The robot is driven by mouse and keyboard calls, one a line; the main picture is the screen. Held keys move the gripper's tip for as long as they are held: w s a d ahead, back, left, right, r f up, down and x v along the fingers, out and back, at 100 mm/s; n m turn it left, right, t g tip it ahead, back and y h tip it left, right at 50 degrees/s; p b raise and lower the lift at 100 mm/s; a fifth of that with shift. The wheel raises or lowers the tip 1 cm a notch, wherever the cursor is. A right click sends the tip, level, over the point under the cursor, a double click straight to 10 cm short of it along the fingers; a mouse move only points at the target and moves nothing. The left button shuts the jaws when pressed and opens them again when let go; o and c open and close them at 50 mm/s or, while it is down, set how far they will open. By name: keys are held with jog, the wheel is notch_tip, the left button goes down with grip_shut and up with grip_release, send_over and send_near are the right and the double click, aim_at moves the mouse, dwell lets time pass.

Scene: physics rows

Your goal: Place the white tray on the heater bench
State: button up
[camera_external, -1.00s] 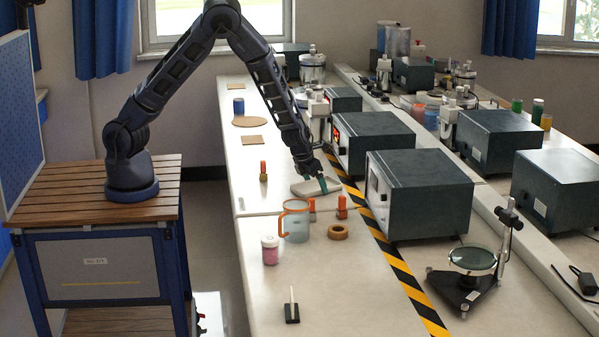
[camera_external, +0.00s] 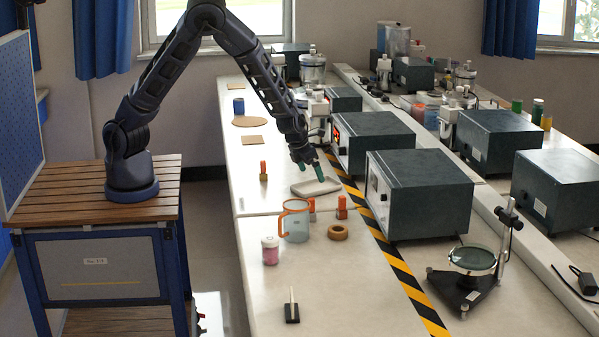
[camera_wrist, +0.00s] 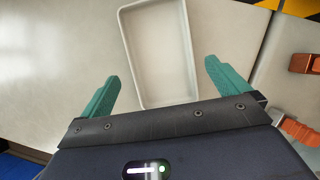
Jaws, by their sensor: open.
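The white tray (camera_external: 301,190) is shallow and rectangular and lies flat on the light bench top (camera_external: 262,205). In the wrist view the tray (camera_wrist: 160,55) is empty, with its long sides running away from me. My gripper (camera_external: 312,172) is just above the tray, pointing down. Its green fingers (camera_wrist: 161,72) are open and apart, one to each side of the tray's near part, with nothing between them but the tray below. I cannot tell which surface is the heater bench.
Dark box devices (camera_external: 375,140) stand right of the tray, beyond a yellow-black striped line (camera_external: 392,258). A clear jug with orange handle (camera_external: 296,222), orange-red items (camera_external: 342,207) and a brown ring (camera_external: 338,232) stand in front.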

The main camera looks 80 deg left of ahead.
jog(key=s+d+r+m+g+h, duration=0.1)
jog(key=s+d+r+m+h, duration=0.15)
jog(key=s+r+m, duration=0.85)
jog(key=s+d+r+m+h, duration=0.1)
jog(key=s+r+m+h, duration=0.2)
jog(key=s+r+m, duration=0.8)
jog(key=s+a+r+m+y, duration=0.2)
jog(key=s+r+m, duration=0.4)
jog(key=s+m, duration=0.2)
jog(key=s+a+r+m+t+y, duration=0.1)
jog(key=s+a+r+m, duration=0.1)
jog(key=s+r+m, duration=0.4)
jog(key=s+m, duration=0.3)
jog(key=m, duration=0.1)
jog(key=shift+s+y, duration=0.15)
jog(key=shift+y, duration=0.2)
